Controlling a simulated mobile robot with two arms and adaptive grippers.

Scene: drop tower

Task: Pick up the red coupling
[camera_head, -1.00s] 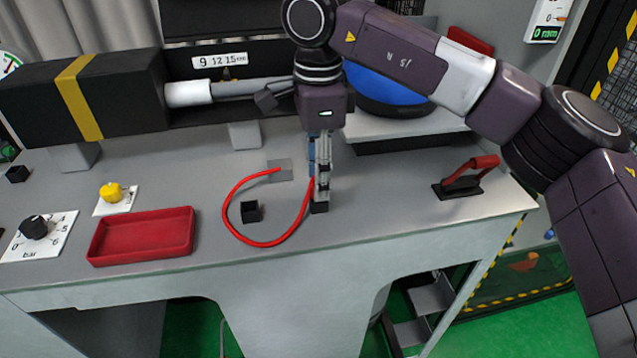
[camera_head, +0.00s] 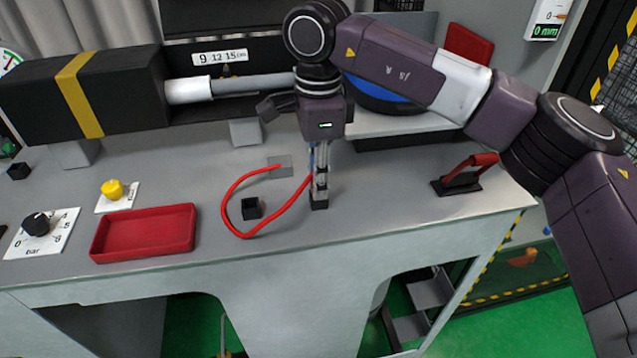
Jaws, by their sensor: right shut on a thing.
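My right gripper (camera_head: 319,200) points straight down at the front middle of the bench and is shut. A red hose (camera_head: 232,192) runs in a loop from a grey plate (camera_head: 285,165) on the bench to the left side of its fingers. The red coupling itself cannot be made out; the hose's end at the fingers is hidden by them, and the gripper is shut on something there. Whether the fingertips touch the bench I cannot tell. My left gripper is not in view.
A small black open box (camera_head: 252,208) stands inside the hose loop. A red tray (camera_head: 143,233) and a yellow knob (camera_head: 112,189) are to the left. A red-handled lever (camera_head: 470,172) is to the right. The bench front edge is close below the gripper.

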